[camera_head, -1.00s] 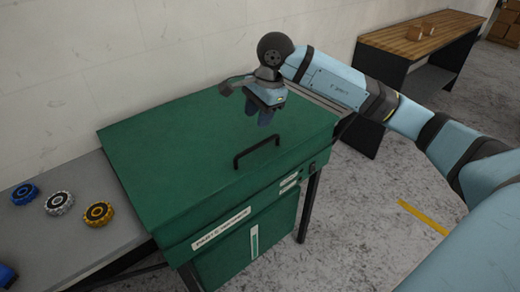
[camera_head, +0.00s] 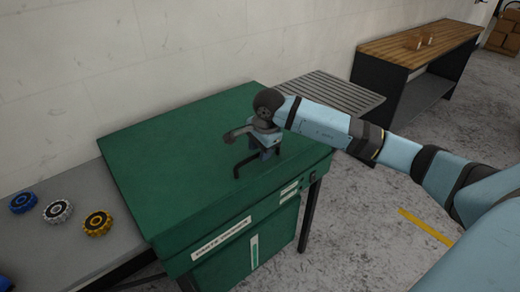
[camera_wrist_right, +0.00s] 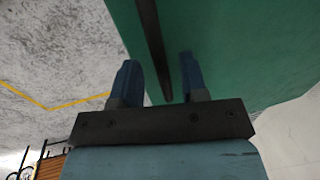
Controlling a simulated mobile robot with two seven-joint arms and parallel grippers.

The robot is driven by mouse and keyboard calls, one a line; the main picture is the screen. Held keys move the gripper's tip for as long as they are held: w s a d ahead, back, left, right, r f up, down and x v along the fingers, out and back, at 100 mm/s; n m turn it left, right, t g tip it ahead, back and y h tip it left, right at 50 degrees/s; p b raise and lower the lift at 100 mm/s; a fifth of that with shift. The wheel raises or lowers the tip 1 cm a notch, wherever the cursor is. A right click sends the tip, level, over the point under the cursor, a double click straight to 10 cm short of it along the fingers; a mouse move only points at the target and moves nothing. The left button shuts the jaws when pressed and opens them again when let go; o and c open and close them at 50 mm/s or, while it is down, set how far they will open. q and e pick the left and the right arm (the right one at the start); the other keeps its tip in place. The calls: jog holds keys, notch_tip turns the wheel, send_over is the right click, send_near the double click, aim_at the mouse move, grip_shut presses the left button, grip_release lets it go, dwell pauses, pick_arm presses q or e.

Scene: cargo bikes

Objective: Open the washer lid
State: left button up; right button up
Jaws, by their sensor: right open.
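The green washer (camera_head: 160,190) stands in the middle of the head view with its flat lid (camera_head: 170,150) closed. A black bar handle (camera_head: 240,170) sits near the front edge of the lid. My right gripper (camera_head: 265,155) is at the handle and partly hides it. In the right wrist view, my right gripper (camera_wrist_right: 158,85) is open, with the dark handle bar (camera_wrist_right: 152,45) running between its two blue fingers. I cannot tell whether either finger touches the bar. My left gripper is not in view.
A grey bench (camera_head: 75,235) at the left holds blue, silver and yellow cogs (camera_head: 97,222). A ribbed grey surface (camera_head: 330,95) lies behind the washer. A wooden-topped table (camera_head: 420,45) stands at the back right. The floor at the right is clear.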

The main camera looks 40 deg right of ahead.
jog(key=shift+f, duration=0.2)
grip_shut()
jog(key=shift+r, duration=0.1)
